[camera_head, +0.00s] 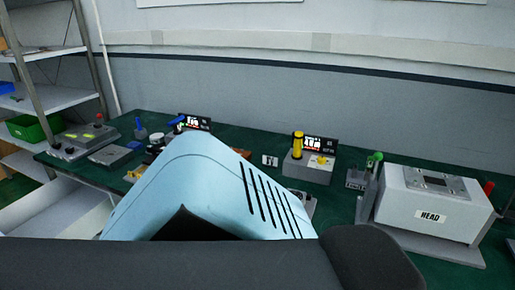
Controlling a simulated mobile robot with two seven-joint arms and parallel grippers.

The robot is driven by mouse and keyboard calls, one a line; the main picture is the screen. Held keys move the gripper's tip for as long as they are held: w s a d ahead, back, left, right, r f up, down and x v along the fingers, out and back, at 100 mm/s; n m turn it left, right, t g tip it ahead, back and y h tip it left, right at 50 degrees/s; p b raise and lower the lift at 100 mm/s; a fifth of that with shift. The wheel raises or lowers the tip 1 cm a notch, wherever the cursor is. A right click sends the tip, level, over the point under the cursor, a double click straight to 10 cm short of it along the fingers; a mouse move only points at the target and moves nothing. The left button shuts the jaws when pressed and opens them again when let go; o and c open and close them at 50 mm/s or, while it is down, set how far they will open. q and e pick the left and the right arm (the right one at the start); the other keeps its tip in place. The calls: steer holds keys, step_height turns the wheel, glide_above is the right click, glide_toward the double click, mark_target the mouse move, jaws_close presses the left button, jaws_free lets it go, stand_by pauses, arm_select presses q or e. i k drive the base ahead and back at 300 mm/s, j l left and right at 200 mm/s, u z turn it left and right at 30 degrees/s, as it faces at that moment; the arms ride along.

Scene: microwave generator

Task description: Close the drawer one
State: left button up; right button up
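A white, open-topped drawer (62,212) sticks out at the lower left, below the front edge of the green table. I see its pale inside and part of its rim; its right end is hidden. I cannot read a number on it. Neither of my grippers shows in the head view. A large pale-blue slotted shape and a dark grey part close to the camera cover the lower middle and hide what lies behind them.
The green table (335,204) carries a control box (85,138), a grey box with a yellow post (307,168) and a white HEAD machine (430,208). A metal shelf (55,98) with a green bin (33,127) stands at the left, near the drawer.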

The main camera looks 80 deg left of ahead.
mark_target(64, 207)
steer(key=u, duration=4.4)
steer(key=k+j, duration=0.35)
steer(key=i+l, duration=0.15)
steer(key=i, duration=0.35)
steer(key=i+l, duration=0.2)
steer(key=i, duration=0.3)
steer(key=i+l, duration=0.15)
steer(key=i, duration=0.35)
steer(key=i+l, duration=0.15)
steer(key=i, duration=0.35)
